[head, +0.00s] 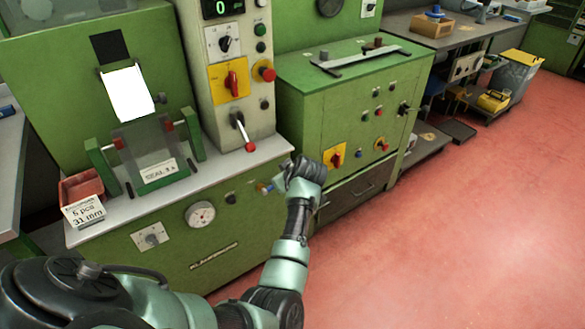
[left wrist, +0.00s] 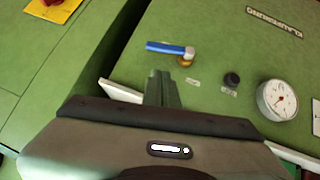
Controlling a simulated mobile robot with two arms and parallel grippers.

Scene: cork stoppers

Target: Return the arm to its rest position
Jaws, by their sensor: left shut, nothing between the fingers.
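My left arm reaches out from the bottom of the head view. Its gripper (head: 287,181) is in front of the green machine's front face, near the gap beside the green cabinet. In the left wrist view the fingers of the left gripper (left wrist: 163,78) are together with nothing between them. They point toward the green panel, just below a valve with a blue handle (left wrist: 168,48). I cannot tell whether the fingers touch anything. My right gripper is not in view.
The green machine (head: 190,245) carries a gauge (head: 201,214), a lever with a red knob (head: 250,147) and a red bin (head: 82,186) on its ledge. The green cabinet (head: 350,120) stands right of it. The red floor (head: 480,220) at right is clear.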

